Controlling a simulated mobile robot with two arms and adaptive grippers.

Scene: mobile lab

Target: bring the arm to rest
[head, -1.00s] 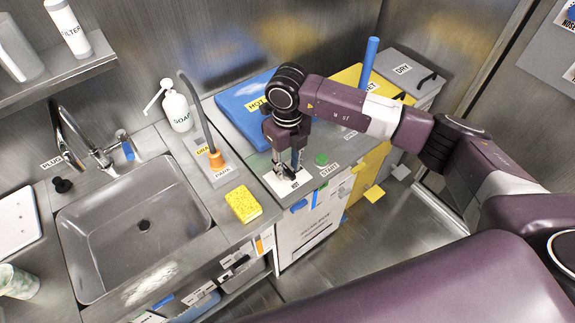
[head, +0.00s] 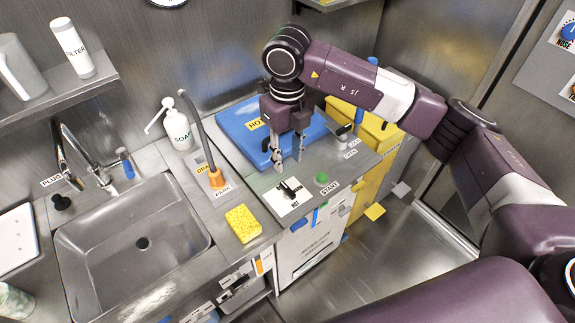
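My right arm (head: 345,75) reaches in from the right, and its gripper (head: 287,166) points down over the counter beside the blue lid. The two fingers are apart with nothing seen between them, so it is open and empty. Below the fingertips, a small black object (head: 290,189) lies on a white labelled card (head: 284,205); the gripper looks clear of it. My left gripper is not in view.
A blue lid marked HOT (head: 238,122) lies behind the gripper. A green START button (head: 321,178) and a yellow box (head: 372,133) are to its right. The sink (head: 140,246), yellow sponge (head: 243,223), soap bottle (head: 178,130) and hose with orange fitting (head: 215,177) are left.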

